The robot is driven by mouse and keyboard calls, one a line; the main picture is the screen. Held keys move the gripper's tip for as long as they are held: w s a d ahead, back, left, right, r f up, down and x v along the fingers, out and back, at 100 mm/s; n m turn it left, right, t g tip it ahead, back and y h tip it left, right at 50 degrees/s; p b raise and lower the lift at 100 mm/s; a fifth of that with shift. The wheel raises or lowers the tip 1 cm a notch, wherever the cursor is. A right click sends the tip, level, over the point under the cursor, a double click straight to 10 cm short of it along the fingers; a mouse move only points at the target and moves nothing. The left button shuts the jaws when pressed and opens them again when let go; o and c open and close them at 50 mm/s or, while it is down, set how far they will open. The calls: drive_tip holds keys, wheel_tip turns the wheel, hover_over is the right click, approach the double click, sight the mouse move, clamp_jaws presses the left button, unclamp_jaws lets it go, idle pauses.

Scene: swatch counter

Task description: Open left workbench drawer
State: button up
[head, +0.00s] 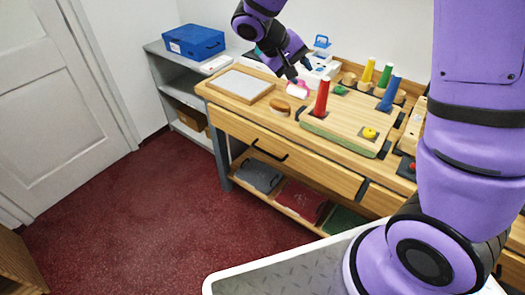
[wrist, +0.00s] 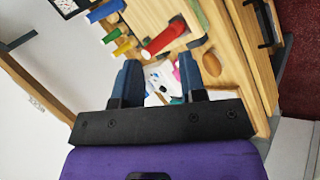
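The left workbench drawer (head: 235,131) is a long light-wood front below the bench top, with a black bar handle (head: 269,150) at its middle. It looks shut, flush with the bench. In the wrist view the wooden front (wrist: 247,60) runs along the right side, with a black handle (wrist: 263,22) near the top. My gripper (head: 299,76) is above the back of the bench top, beyond the drawer and apart from its handle. In the wrist view my gripper (wrist: 160,75) has its two dark fingers apart, with nothing held between them.
On the bench top (head: 225,109) are a framed grey panel (head: 241,84), a brown oval object (head: 279,107), a red cone (head: 322,97) on a board, and more coloured cones behind. Red carpet (head: 150,220) is clear in front.

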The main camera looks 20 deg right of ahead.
drive_tip(key=w+a+f+n+h, duration=0.1)
drive_tip(key=w+a+f+h, duration=0.15)
drive_tip(key=w+f, duration=0.4)
drive_tip(key=n+t+h, duration=0.2)
drive_tip(key=t, duration=0.1)
hover_over(262, 151)
drive_tip(key=s+a, duration=0.2)
drive_tip(key=s, duration=0.3)
wheel_tip(262, 151, down, 12)
drive_tip(key=f, duration=0.1)
drive_tip(key=a+f+n+t, duration=0.2)
drive_tip(key=a+f+t, duration=0.1)
drive_tip(key=f, duration=0.7)
drive_tip(key=a+f+n+t, duration=0.2)
drive_tip(key=a+f+t, duration=0.1)
drive_tip(key=f, duration=0.7)
drive_tip(key=x, duration=1)
drive_tip(key=shift+d+r, duration=0.1)
drive_tip(key=shift+d, duration=0.1)
clamp_jaws()
